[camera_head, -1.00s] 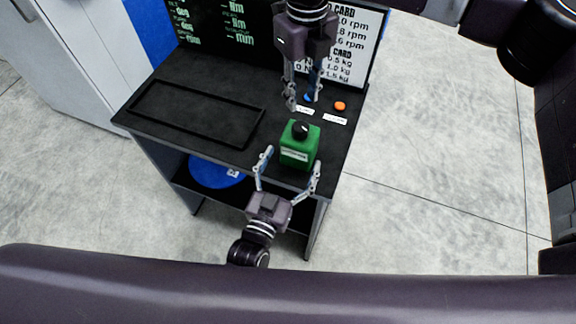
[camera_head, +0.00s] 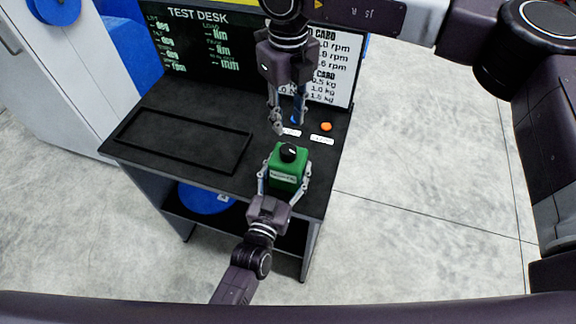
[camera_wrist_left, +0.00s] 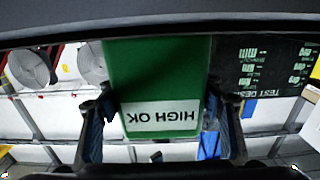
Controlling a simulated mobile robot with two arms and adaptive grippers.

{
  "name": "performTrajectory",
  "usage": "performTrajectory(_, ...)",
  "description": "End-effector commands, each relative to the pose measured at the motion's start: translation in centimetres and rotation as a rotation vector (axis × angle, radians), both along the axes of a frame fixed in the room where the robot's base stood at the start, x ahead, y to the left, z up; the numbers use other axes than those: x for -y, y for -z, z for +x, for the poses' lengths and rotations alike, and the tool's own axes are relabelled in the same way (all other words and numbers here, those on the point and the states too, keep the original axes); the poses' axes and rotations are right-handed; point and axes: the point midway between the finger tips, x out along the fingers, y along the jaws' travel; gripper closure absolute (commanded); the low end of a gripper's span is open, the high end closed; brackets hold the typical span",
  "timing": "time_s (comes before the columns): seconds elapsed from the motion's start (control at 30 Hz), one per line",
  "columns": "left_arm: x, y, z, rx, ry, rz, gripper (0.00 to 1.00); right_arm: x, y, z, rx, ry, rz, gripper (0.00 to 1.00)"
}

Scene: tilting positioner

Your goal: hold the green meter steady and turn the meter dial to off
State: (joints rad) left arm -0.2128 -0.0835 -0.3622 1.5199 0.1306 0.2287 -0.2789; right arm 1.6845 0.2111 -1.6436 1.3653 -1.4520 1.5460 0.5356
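The green meter (camera_head: 287,174) stands upright near the front right of the black desk, with a black dial (camera_head: 288,152) on top. The dial's exact setting is too small to read. My left gripper (camera_head: 284,178) has its fingers on opposite sides of the meter, close against it. In the left wrist view the meter (camera_wrist_left: 157,70) fills the space between the fingers, its label reading "HIGH OK" upside down. My right gripper (camera_head: 287,122) points down over the desk behind the meter, fingers apart and empty, not touching the dial.
An orange button (camera_head: 326,127) and small white labels (camera_head: 321,140) lie right of my right gripper. A black rectangular frame (camera_head: 146,153) lies on the left of the desk (camera_head: 262,143). A dark "TEST DESK" board (camera_head: 196,50) and a white card (camera_head: 335,75) stand behind.

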Motion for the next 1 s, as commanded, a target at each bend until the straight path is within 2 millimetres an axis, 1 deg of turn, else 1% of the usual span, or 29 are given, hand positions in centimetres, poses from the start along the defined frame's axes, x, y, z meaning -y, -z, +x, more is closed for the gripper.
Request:
performTrajectory(0.03,0.0,0.0,0.0,0.0,0.0,0.0,0.52,0.0,0.0,0.0,0.0,0.0,0.0,0.71)
performTrajectory(0.23,0.0,0.0,0.0,0.0,0.0,0.0,0.74,0.0,0.0,0.0,0.0,0.0,0.0,0.71)
performTrajectory(0.4,0.0,0.0,0.0,0.0,0.0,0.0,0.74,0.0,-0.1,0.0,0.0,-0.036,0.0,0.53)
performTrajectory(0.47,0.0,0.0,0.0,0.0,0.0,0.0,0.74,0.0,-0.1,0.0,-0.001,-0.082,0.001,0.53)
performTrajectory(0.57,0.0,0.0,0.0,0.0,0.0,0.0,0.74,-0.1,-0.3,0.0,0.0,-0.206,0.001,0.53)
performTrajectory(0.9,0.0,0.0,0.0,0.0,0.0,0.0,0.74,-0.1,-1.2,0.0,0.0,-0.766,0.002,0.53)
performTrajectory(1.0,0.0,0.0,0.0,0.0,0.0,0.0,0.74,0.0,-1.4,0.0,0.0,-0.887,0.001,0.53)
